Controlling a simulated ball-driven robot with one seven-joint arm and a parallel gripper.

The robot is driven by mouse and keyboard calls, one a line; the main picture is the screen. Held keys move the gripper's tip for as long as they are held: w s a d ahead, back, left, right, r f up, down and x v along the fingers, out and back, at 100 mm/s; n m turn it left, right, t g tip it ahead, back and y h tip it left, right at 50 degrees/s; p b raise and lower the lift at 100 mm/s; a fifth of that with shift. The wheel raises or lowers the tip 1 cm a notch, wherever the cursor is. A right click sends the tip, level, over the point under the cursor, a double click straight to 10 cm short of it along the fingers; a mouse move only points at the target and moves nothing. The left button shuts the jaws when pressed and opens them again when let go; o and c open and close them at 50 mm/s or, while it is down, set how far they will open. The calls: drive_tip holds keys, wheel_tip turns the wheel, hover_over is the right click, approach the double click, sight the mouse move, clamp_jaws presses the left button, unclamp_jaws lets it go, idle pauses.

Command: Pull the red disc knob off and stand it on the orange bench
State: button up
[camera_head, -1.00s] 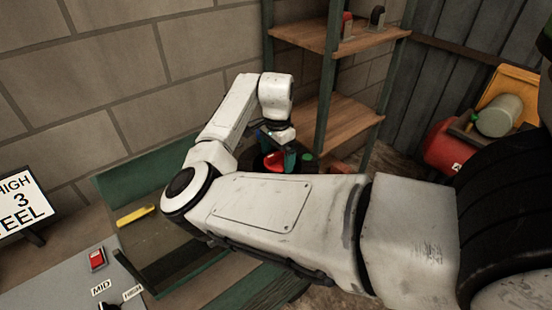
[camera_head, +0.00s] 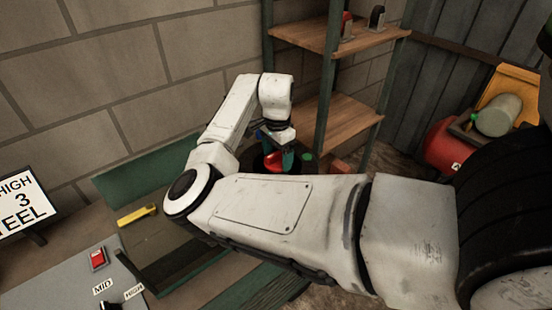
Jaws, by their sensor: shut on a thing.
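A red disc-shaped part (camera_head: 273,162), which looks like the red disc knob, shows low in front of the shelf rack, over a dark round base. My gripper (camera_head: 276,153) points down at it from above, its teal fingers around or beside the red part. It is shut on the red knob as far as I can see; the contact itself is small and partly hidden. My forearm hides the area below. A small orange-brown surface (camera_head: 339,167) shows past the rack post; I cannot tell whether it is the orange bench.
A green-framed wooden shelf rack (camera_head: 335,116) stands just behind and right of my gripper. A green trough-like machine part (camera_head: 145,172) holds a yellow bar (camera_head: 136,215). A grey control panel (camera_head: 70,284) is at lower left. A red tank (camera_head: 440,147) stands at right.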

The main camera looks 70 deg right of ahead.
sight(277, 153)
drive_tip(key=shift+c, duration=1.2)
drive_tip(key=shift+r+p, duration=2.95)
drive_tip(key=shift+r, duration=0.1)
drive_tip(key=shift+f, duration=0.1)
